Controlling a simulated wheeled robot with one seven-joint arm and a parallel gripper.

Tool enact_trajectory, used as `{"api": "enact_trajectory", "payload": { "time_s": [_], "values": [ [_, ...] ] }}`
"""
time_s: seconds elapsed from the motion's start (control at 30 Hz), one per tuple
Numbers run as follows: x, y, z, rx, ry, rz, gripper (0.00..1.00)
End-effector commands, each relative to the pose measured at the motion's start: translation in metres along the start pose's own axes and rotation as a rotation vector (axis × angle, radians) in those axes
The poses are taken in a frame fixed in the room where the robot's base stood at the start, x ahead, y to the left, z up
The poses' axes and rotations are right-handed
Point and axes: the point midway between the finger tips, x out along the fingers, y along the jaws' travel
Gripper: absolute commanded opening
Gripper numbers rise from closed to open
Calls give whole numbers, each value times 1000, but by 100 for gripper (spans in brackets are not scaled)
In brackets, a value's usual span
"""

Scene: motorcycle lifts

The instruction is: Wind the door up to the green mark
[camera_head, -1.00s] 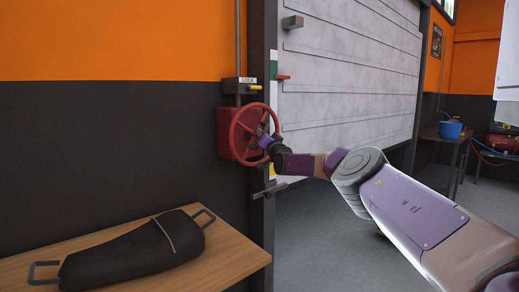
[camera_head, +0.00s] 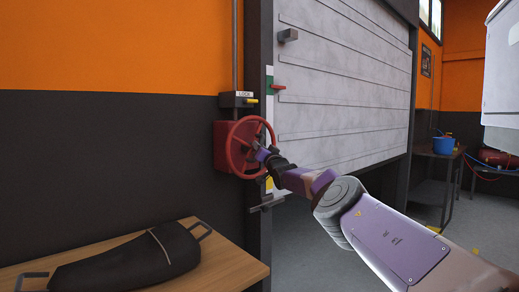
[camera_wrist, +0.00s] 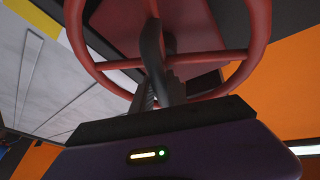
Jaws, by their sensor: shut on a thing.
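The pale slatted door (camera_head: 345,110) is partly raised, with open floor below it. A red pointer (camera_head: 279,88) at its left edge stands beside the lower part of the green mark (camera_head: 269,85) on the frame strip. The red handwheel (camera_head: 234,163) is on a red box on the dark wall left of the door. My gripper (camera_head: 261,153) is shut on the handwheel, at its right side. In the wrist view the wheel's rim (camera_wrist: 258,40) arches around the dark fingers (camera_wrist: 158,60). The fingers hide the exact part they hold.
A box labelled LOCK (camera_head: 236,100) with a yellow lever (camera_head: 252,101) sits above the wheel. A grey bar (camera_head: 267,203) sticks out below it.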

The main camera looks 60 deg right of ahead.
Motion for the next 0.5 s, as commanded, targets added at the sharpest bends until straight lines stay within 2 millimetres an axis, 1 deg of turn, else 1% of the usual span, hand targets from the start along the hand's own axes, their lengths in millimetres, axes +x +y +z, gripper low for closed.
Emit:
{"api": "enact_trajectory", "payload": {
  "time_s": [0.03,0.07,0.1,0.37,0.5],
  "values": [
    [-1,0,6,-3,-10,1,0],
    [-1,0,6,-2,-10,1,20],
    [-1,0,6,-2,-10,1,27],
    [0,-1,3,0,-6,-1,27],
    [0,-6,1,2,-5,-10,27]
  ]
}}
